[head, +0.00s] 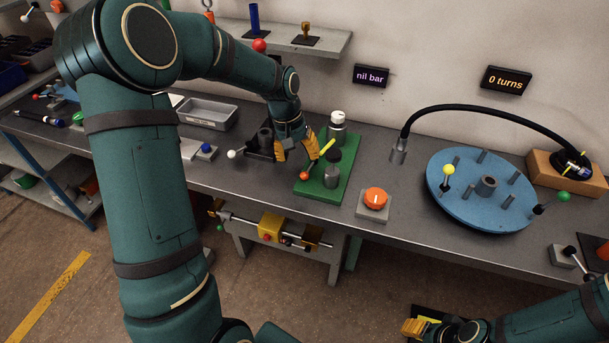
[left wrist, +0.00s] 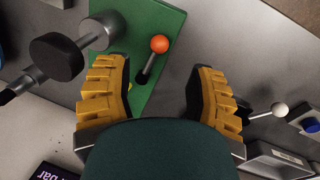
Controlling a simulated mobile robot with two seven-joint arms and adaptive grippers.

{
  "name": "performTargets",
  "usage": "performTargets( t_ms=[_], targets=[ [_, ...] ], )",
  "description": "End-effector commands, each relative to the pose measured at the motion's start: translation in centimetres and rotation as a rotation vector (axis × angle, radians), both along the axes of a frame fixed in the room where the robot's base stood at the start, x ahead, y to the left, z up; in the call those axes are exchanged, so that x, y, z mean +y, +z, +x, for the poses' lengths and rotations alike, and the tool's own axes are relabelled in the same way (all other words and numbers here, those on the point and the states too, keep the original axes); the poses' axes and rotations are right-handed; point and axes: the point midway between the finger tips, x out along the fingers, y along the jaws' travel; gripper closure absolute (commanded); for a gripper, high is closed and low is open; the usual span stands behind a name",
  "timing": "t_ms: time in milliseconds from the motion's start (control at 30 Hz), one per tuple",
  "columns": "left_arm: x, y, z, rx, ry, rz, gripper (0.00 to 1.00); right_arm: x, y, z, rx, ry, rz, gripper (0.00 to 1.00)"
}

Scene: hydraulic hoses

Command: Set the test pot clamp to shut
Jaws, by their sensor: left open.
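A green plate (head: 327,188) on the bench carries a grey cylinder with a black cap (head: 332,170) and a white-capped one (head: 338,121). I cannot tell for sure that this lever is the test pot clamp. My left gripper (head: 297,153) is open above the plate's left side. In the left wrist view its yellow fingers (left wrist: 165,75) lie either side of the lever, apart from it. My right gripper (head: 420,327) is low at the bottom, its fingers unclear.
A dark fixture with a white-ball lever (head: 232,154) stands left of the plate, near a blue button (head: 205,148) and a grey tray (head: 208,113). An orange knob (head: 375,199) sits to the right, then a blue disc (head: 482,190) with pegs and a black hose (head: 490,110).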

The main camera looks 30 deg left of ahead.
Motion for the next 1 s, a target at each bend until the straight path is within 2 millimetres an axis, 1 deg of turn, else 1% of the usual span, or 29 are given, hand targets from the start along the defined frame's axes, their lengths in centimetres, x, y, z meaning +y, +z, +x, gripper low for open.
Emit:
performTargets(
  t_ms=[33,100,200,333,533,833,867,900,967,1000],
  targets=[
    [-0.2,-1.3,0.0,0.004,-0.001,-0.002,0.45,0.0,-0.4,0.1,-0.001,0.000,0.000,0.53],
    [-0.5,-2.6,0.1,0.003,-0.002,-0.002,0.45,0.0,-0.7,0.1,-0.003,-0.001,0.000,0.53],
    [-0.8,-4.3,0.3,0.004,-0.002,-0.001,0.45,0.0,-1.0,0.2,-0.004,0.000,-0.001,0.53],
    [-1.0,-6.0,0.4,0.002,0.000,-0.001,0.45,0.0,-1.4,0.3,-0.006,-0.001,-0.001,0.53],
    [-1.3,-7.2,0.6,0.000,-0.001,0.000,0.45,0.0,-1.6,0.3,-0.008,-0.002,-0.001,0.53],
    [-1.3,-7.3,0.6,0.000,-0.001,0.000,0.45,0.0,-1.6,0.3,-0.008,-0.002,-0.001,0.53],
    [-1.3,-7.3,0.6,0.000,-0.001,0.000,0.49,0.0,-1.6,0.3,-0.008,-0.002,-0.001,0.53],
    [-1.3,-7.3,0.6,0.000,-0.001,0.000,0.63,0.0,-1.6,0.3,-0.008,-0.002,-0.001,0.53],
    [-1.3,-7.3,0.6,0.000,-0.001,0.000,0.84,0.0,-1.6,0.3,-0.008,-0.002,-0.001,0.53],
    [-1.3,-7.2,0.6,0.000,-0.001,0.000,0.98,0.0,-1.6,0.3,-0.008,-0.002,-0.001,0.53]
  ],
)
